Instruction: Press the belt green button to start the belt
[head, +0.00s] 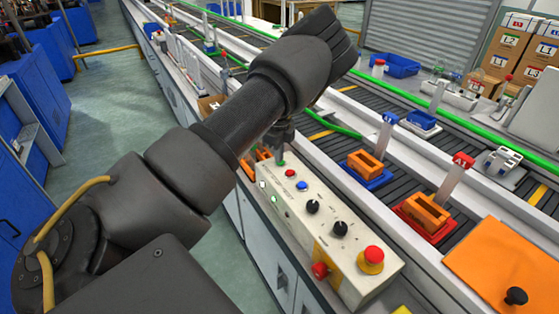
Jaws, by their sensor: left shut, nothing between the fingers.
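The pale control box (325,238) stands along the near side of the belt (395,205). Its top carries a green button (281,163) at the far end, then a red button (290,173), a blue button (302,186) and black knobs. My left arm reaches across from the left. My left gripper (281,153) points down at the green button, shut and empty, its tips at or just above it. I cannot tell whether they touch. The gripper partly hides the button and the box's far end. My right gripper is out of view.
A red emergency stop (373,255) on a yellow base sits at the box's near end. Orange blocks stand in a blue tray (371,178) and a red tray (424,229) on the belt. An orange panel (492,262) lies at right. Cardboard boxes (505,45) stand behind.

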